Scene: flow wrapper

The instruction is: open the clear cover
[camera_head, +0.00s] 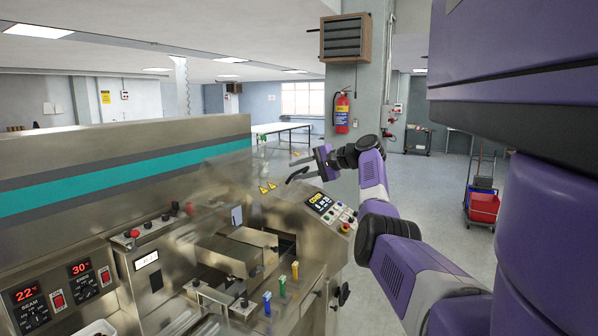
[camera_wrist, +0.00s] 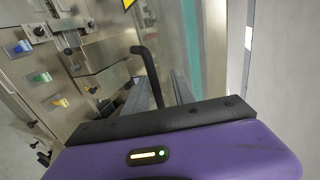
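The clear cover (camera_head: 222,190) is a see-through hood on the steel wrapping machine, and it looks closed. Yellow warning triangles mark its right end. Its black bent handle (camera_head: 297,175) sticks out at that end and also shows in the wrist view (camera_wrist: 149,68). My gripper (camera_head: 298,158) is just above and beyond the handle in the head view. In the wrist view the grey fingers of my gripper (camera_wrist: 160,88) stand apart, with the handle appearing between them. I cannot tell whether they touch it. Nothing is visibly held.
The machine's control panel (camera_head: 330,210) with buttons is below my gripper. Blue, yellow and green clamps (camera_head: 281,286) stand on the machine's front. A pillar with a fire extinguisher (camera_head: 342,112) is behind. Open floor lies to the right, with a red bucket cart (camera_head: 483,206).

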